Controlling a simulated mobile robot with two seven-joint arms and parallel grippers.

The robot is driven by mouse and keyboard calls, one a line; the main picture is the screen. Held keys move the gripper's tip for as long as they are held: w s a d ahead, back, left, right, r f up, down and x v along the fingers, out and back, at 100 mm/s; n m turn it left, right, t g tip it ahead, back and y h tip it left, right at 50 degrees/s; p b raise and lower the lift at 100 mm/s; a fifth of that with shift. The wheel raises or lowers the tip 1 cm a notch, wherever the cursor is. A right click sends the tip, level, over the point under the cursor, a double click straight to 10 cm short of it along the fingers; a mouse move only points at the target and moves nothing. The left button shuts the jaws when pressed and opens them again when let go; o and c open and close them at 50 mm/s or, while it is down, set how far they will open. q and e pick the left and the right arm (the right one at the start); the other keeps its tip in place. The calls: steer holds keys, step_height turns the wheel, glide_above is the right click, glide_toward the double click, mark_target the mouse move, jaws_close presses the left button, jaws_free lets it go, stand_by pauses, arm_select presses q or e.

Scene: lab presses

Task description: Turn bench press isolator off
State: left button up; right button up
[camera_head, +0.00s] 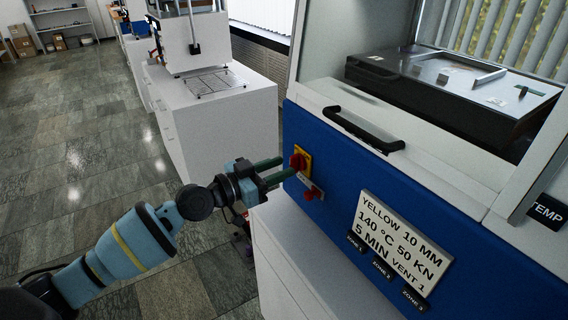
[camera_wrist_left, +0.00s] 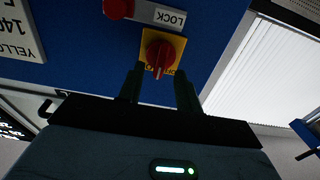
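The isolator is a red rotary knob (camera_head: 298,161) on a yellow plate, on the blue front panel (camera_head: 350,190) of the bench press. In the left wrist view the red knob (camera_wrist_left: 160,54) sits on its yellow plate (camera_wrist_left: 176,42), just beyond and between my fingertips. My left gripper (camera_head: 281,170) is open, its two dark fingers apart and pointing at the knob; it also shows in the left wrist view (camera_wrist_left: 159,80). Nothing is between the fingers that I can see, and whether a fingertip touches the plate is unclear. My right gripper is not in view.
A second red button (camera_head: 313,193) is beside the isolator, by a LOCK label (camera_wrist_left: 171,17). A white sign (camera_head: 402,240) and a black handle (camera_head: 362,130) are farther right on the press. A white cabinet (camera_head: 225,125) stands behind; the tiled floor (camera_head: 80,130) at left is clear.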

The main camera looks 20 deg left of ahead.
mark_target(296, 164)
arm_select(q)
steer(key=shift+x, duration=1.1)
jaws_close()
